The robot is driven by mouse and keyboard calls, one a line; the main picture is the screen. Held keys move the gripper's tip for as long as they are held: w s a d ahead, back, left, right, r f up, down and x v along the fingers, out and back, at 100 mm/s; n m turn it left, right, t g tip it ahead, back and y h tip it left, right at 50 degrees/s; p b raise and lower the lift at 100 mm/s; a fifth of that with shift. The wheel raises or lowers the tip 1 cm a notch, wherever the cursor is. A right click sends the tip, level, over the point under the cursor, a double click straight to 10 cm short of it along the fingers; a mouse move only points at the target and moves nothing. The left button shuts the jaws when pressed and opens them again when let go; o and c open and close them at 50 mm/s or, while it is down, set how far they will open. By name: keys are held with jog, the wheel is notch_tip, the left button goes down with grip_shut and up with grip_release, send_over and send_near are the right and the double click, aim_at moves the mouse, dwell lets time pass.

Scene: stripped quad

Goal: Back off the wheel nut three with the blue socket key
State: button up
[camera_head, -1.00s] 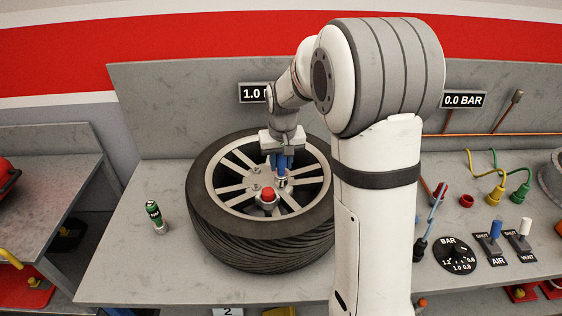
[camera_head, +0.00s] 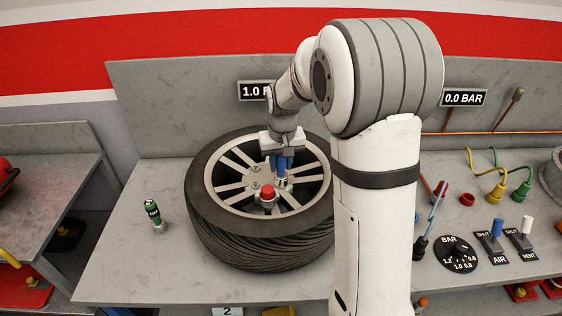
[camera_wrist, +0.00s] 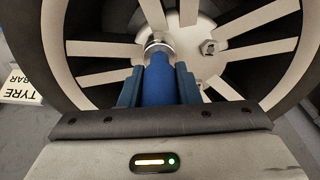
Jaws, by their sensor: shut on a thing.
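The wheel (camera_head: 262,215), a black tyre on a pale spoked rim, lies flat on the bench. My gripper (camera_head: 283,163) is over the rim, shut on the blue socket key (camera_wrist: 157,80). In the wrist view the key's silver socket end (camera_wrist: 158,45) is at the hub, over the place of one nut; whether it is seated cannot be told. A bare wheel nut (camera_wrist: 208,47) shows to its right, and another is partly hidden at the key's lower right. No nut number is readable.
A pressure dial (camera_head: 457,251), two switches and coloured hoses are at the right. My arm hides the bench's middle. The front left bench is clear.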

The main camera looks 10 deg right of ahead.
jog(key=shift+f+b, duration=0.55)
jog(key=shift+f, duration=0.25)
jog(key=shift+r+n, duration=0.1)
jog(key=shift+n, duration=1.1)
jog(key=shift+n+y, duration=0.3)
jog(key=shift+n, duration=2)
jog(key=shift+b, duration=0.3)
